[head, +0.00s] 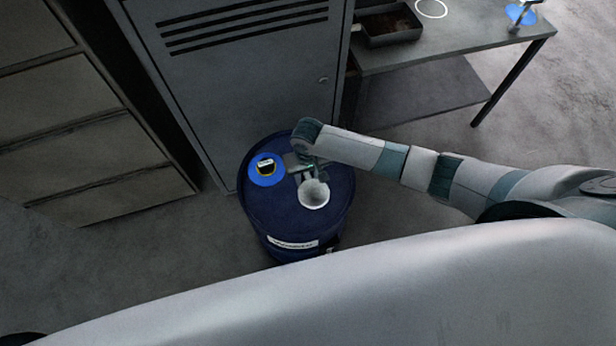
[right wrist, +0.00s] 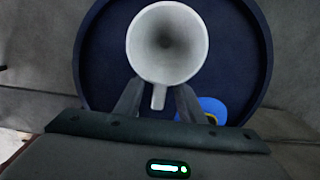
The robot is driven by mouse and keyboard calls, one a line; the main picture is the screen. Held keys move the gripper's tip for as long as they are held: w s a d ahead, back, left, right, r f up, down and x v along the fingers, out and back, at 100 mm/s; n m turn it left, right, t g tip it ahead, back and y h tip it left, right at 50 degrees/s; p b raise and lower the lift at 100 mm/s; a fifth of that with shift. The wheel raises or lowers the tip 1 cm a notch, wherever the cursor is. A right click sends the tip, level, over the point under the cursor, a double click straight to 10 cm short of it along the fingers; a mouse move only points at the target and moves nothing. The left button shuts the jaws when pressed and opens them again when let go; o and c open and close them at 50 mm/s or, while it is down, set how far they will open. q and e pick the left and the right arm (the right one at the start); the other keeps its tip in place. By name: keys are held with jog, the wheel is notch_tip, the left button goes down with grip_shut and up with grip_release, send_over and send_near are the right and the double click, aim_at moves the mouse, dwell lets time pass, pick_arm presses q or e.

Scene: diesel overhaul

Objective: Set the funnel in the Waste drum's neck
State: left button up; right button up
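The white funnel (head: 313,194) is over the top of the dark blue drum (head: 293,218), its wide mouth facing up. Its spout and whatever lies below it are hidden, so I cannot tell whether it sits in a neck. In the right wrist view the funnel (right wrist: 167,43) has a short handle tab toward me. My right gripper (right wrist: 158,95) has its fingers on either side of that tab, with visible gaps, so it looks open. In the head view the right gripper (head: 308,174) is just behind the funnel. My left gripper is not in view.
A blue disc (head: 259,179) with a yellow-rimmed dark opening or cap lies on the drum top, left of the funnel. A grey cabinet (head: 240,90) stands close behind the drum. A drawer unit (head: 70,120) is at left; a table (head: 450,50) with a tray (head: 390,28) is at back right.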

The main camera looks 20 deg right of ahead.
notch_tip(320, 180, up, 18)
jog(key=b, duration=0.2)
jog(key=shift+f, duration=0.25)
dwell(0.4)
